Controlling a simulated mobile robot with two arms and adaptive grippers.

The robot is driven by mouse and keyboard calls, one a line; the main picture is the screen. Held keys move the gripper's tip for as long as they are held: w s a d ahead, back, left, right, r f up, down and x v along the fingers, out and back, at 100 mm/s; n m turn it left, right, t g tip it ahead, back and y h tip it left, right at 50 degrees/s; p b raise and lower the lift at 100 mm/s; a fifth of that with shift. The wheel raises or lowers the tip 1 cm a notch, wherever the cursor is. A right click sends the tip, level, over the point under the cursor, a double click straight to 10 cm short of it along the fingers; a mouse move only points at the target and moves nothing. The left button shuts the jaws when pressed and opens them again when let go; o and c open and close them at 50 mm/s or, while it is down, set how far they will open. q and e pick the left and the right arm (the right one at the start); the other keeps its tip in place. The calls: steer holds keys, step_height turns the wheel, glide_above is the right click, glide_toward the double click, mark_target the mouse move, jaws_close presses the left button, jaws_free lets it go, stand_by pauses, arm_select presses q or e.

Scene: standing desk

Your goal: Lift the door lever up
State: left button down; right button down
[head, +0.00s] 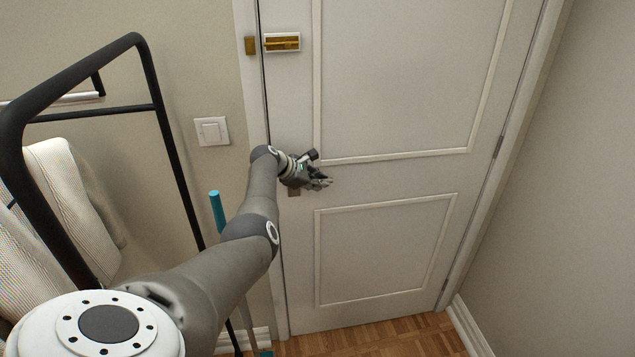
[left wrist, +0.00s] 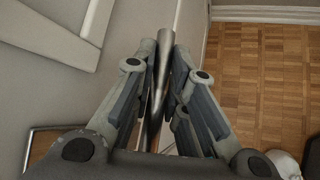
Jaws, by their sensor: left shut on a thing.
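The white door (head: 400,110) is closed in its frame. My left gripper (head: 322,183) is at the door's left side, in front of the lever's place, and hides most of the lever in the head view. In the left wrist view the lever (left wrist: 163,62) is a slim silver metal bar between the two fingers. My left gripper (left wrist: 162,50) is shut on the lever, with the fingers on either side of it. A small part of the brownish lock plate (head: 294,192) shows below the gripper. My right gripper is not in view.
A brass latch (head: 282,42) is high on the door. A light switch (head: 211,131) is on the wall left of the frame. A black rack (head: 165,140) with a pale cloth (head: 60,190) and a teal-topped pole (head: 217,210) stand at the left. The wooden floor (head: 380,344) right of my arm looks clear.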

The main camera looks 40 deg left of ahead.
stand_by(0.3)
arm_select(q)
steer(key=c, duration=1.5)
jaws_free()
steer(key=shift+o, duration=0.2)
steer(key=shift+s+r, duration=0.1)
steer(key=v, duration=1.1)
steer(key=shift+s+r, duration=0.25)
steer(key=shift+f, duration=0.1)
